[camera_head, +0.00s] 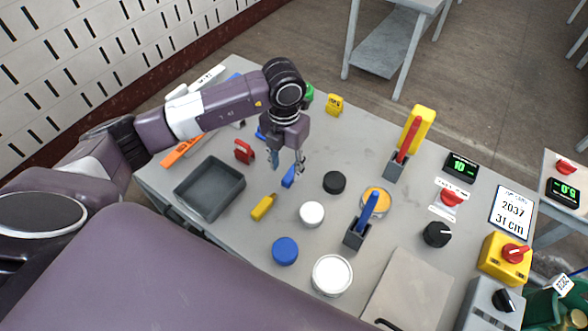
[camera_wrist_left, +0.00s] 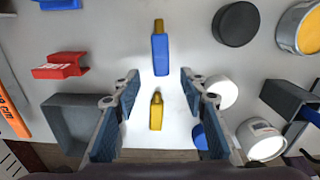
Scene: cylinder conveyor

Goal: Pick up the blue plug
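The blue plug (camera_head: 288,180) lies on the grey table, just below my left gripper in the head view. In the left wrist view the blue plug (camera_wrist_left: 160,55) has a brass-coloured tip pointing to the top of the picture. My left gripper (camera_head: 287,163) is open and empty, pointing down above the table. In the left wrist view its fingers (camera_wrist_left: 160,88) stand wide apart to either side, with the plug ahead between their lines and not touched. My right gripper is not in view.
A yellow plug (camera_head: 263,207) lies close by, nearer the front edge. A grey tray (camera_head: 210,210) stands to the left, a red block (camera_head: 244,151) behind it. A black disc (camera_head: 334,182), white disc (camera_head: 312,214) and blue disc (camera_head: 285,251) lie around. A blue-handled holder (camera_head: 356,236) stands right.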

